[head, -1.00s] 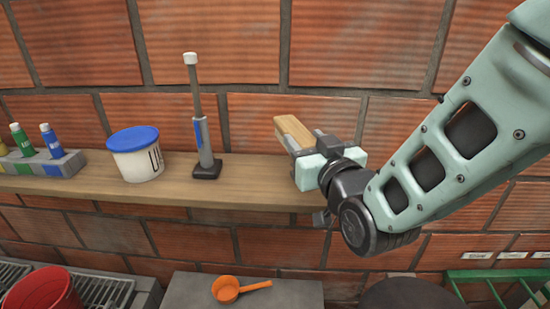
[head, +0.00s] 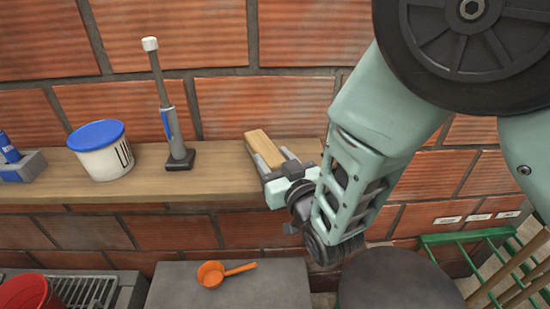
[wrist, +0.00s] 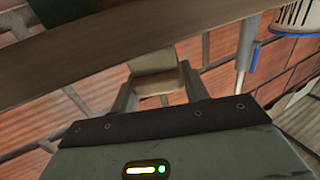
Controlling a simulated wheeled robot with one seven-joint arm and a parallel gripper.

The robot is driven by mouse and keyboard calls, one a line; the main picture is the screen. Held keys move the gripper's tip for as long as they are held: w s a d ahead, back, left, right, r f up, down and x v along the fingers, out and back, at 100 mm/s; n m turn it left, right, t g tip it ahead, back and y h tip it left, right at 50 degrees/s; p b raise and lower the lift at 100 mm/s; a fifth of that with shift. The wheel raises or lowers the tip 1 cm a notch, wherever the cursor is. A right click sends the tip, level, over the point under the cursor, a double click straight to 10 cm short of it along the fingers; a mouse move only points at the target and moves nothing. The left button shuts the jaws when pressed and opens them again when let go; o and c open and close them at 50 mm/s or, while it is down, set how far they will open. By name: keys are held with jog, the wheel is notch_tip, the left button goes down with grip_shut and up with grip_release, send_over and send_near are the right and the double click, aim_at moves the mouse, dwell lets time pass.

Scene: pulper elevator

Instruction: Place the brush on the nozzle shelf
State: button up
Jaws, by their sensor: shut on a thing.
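The brush (head: 263,147), a pale wooden block with a grey part along its side, is held in my gripper (head: 277,170). It also shows in the wrist view (wrist: 157,80), between the two fingers (wrist: 158,92). The brush appears over the right part of the wooden shelf (head: 225,172), right of an upright grey nozzle-like tool (head: 176,125) with a white tip. I cannot tell whether the brush touches the shelf. My gripper is at the shelf's front edge, and its wrist hides part of the shelf's right end.
A white bucket with a blue lid (head: 100,150) and a rack of blue tubes (head: 20,165) stand farther left on the shelf. Below are an orange scoop (head: 212,273) on a grey block, a red bucket (head: 25,295) and a green rack (head: 470,238). The brick wall is close behind.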

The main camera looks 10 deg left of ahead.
jog(key=shift+f, duration=0.15)
jog(key=shift+f, duration=0.15)
jog(key=o, duration=1)
jog(key=shift+o, duration=0.2)
